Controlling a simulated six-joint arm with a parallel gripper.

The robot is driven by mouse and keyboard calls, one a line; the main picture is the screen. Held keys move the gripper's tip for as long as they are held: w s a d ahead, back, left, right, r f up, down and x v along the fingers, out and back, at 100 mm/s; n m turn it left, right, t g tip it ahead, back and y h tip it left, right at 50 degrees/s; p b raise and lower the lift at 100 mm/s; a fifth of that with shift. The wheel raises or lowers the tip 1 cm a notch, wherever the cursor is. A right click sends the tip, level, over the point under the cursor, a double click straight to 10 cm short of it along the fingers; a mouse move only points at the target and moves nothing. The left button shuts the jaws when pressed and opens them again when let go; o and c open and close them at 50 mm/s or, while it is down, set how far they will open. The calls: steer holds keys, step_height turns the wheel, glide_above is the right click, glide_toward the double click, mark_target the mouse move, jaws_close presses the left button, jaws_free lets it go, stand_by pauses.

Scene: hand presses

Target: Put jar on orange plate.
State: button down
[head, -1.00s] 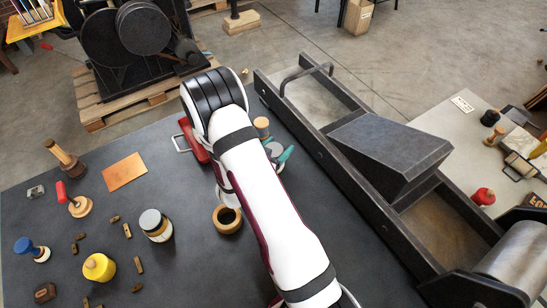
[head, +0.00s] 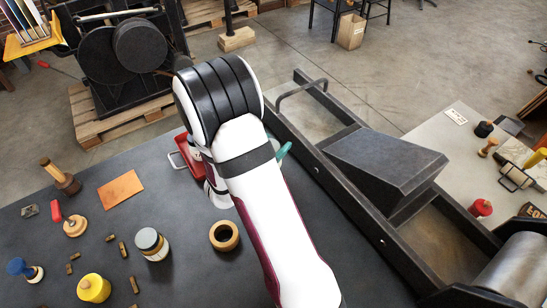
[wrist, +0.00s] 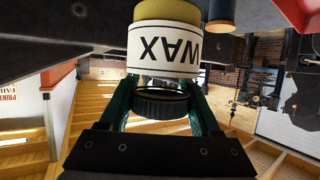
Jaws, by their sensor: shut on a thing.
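A jar (wrist: 163,48) with a white WAX label, yellow lower part and black lid is between the green fingers of my gripper (wrist: 163,92) in the wrist view. My gripper is shut on it near the lid. In the head view my arm hides the jar and most of the gripper; a green finger edge (head: 283,151) shows beside it. The orange plate (head: 121,189), flat and square, lies bare at the table's back left, apart from my gripper.
A red tray (head: 188,160) is just left of my arm. Wooden-handled tools stand near the plate's left. The black press bed (head: 350,190) borders the right.

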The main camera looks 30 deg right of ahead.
step_height(320, 180, up, 2)
steer(key=shift+w+a+r, duration=0.1)
steer(key=shift+w, duration=0.15)
steer(key=w+a+r+n+t+y, duration=0.1)
steer(key=w+a+n+t+y, duration=0.2)
steer(key=w, duration=0.5)
steer(key=n+t+y, duration=0.2)
steer(key=n+y, duration=1.3)
steer(key=y, duration=0.1)
glide_above(114, 186)
step_height(114, 186, down, 10)
steer(key=shift+w+f, duration=0.1)
steer(key=shift+f, duration=0.05)
steer(key=shift+f+n, duration=0.1)
steer(key=shift+n, duration=0.2)
